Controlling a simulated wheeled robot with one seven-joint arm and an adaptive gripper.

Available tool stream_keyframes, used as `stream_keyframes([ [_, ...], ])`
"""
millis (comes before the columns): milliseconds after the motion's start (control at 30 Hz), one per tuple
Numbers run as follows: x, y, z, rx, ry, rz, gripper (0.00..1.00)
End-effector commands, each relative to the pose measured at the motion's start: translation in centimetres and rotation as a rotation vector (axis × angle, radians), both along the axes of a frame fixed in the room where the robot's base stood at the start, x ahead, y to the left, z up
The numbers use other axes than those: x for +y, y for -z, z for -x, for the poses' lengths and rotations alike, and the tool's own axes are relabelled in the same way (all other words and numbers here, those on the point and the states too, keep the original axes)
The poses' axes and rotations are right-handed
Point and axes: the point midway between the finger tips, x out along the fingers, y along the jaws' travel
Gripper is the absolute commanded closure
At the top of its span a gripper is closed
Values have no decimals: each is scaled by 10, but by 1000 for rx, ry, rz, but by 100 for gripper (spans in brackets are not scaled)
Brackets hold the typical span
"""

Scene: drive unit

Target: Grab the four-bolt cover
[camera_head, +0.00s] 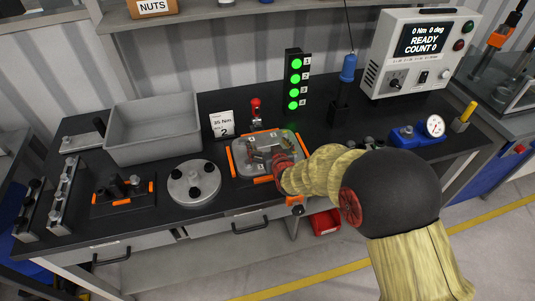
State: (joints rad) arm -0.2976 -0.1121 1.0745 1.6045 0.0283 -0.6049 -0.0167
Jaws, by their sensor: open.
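A grey rounded plate (291,147) with small number labels near its edges sits in an orange-cornered fixture (235,165) at the middle of the bench. A round silver disc (194,180) with several dark round bolts or knobs lies to its left. I cannot tell for sure which one is the four-bolt cover. My gripper (258,157) is over the numbered plate, with its fingers apart and nothing seen between them. Whether the fingers touch the plate is unclear. My wrist and forearm hide the plate's right front part.
A grey bin (153,130) stands at back left. A red-topped clamp (256,110) and a light tower (294,80) with green lamps stand behind the fixture.

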Motion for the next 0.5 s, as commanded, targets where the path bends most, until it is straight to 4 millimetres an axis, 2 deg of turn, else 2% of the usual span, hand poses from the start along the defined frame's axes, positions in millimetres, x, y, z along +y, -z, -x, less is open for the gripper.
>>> stream_keyframes([
  [167,0,0,0,0,0,0,11],
  [500,0,0,0,1,0,0,31],
])
